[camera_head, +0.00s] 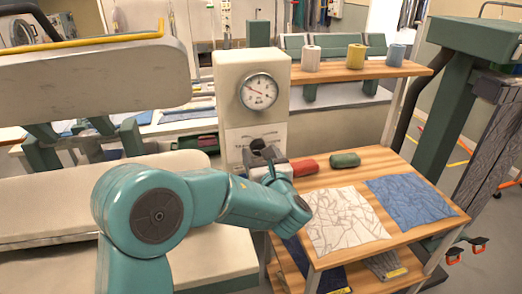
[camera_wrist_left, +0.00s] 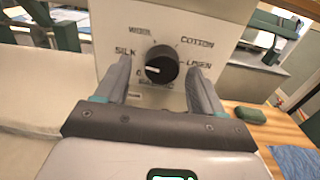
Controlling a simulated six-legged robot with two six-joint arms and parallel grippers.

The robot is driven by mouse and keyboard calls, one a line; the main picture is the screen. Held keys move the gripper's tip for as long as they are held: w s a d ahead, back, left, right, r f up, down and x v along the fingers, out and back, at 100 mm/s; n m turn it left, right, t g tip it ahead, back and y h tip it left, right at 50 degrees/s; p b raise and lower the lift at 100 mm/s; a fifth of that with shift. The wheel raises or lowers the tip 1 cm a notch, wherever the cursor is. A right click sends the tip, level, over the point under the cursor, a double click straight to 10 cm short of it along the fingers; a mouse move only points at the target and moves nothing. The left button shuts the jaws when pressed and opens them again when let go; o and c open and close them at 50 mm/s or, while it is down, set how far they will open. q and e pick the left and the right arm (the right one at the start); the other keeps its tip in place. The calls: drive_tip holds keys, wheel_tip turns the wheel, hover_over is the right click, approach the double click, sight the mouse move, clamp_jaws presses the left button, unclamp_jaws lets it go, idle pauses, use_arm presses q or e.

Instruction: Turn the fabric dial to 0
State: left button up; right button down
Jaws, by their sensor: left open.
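The fabric dial (camera_wrist_left: 162,64) is a round black knob on the cream front panel of a machine. Its white mark points left and slightly down, toward the lower-left lettering. Labels around it include SILK, COTTON and LINEN; the lettering at lower left is partly hidden by a finger. In the head view the dial (camera_head: 257,144) shows small and dark just above my left gripper (camera_head: 265,157). In the wrist view my left gripper (camera_wrist_left: 161,72) is open, with one finger on each side of the dial. I cannot tell whether they touch it. My right gripper is not in view.
A pressure gauge (camera_head: 258,91) sits above the dial on the machine column. To the right, a wooden table (camera_head: 409,165) holds red and green rolls and white and blue cloths. A shelf (camera_head: 380,70) carries three spools. A padded press (camera_head: 95,80) stands left.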

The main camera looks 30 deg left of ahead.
use_arm(q)
drive_tip(key=shift+w+a, duration=0.15)
drive_tip(key=shift+w, duration=0.1)
drive_tip(key=c, duration=1)
drive_tip(key=shift+n+b, duration=4.8)
drive_tip(key=shift+b, duration=3.35)
drive_tip(key=shift+c, duration=0.2)
drive_tip(key=shift+r, duration=0.1)
drive_tip(key=o, duration=1)
drive_tip(key=shift+o, duration=0.2)
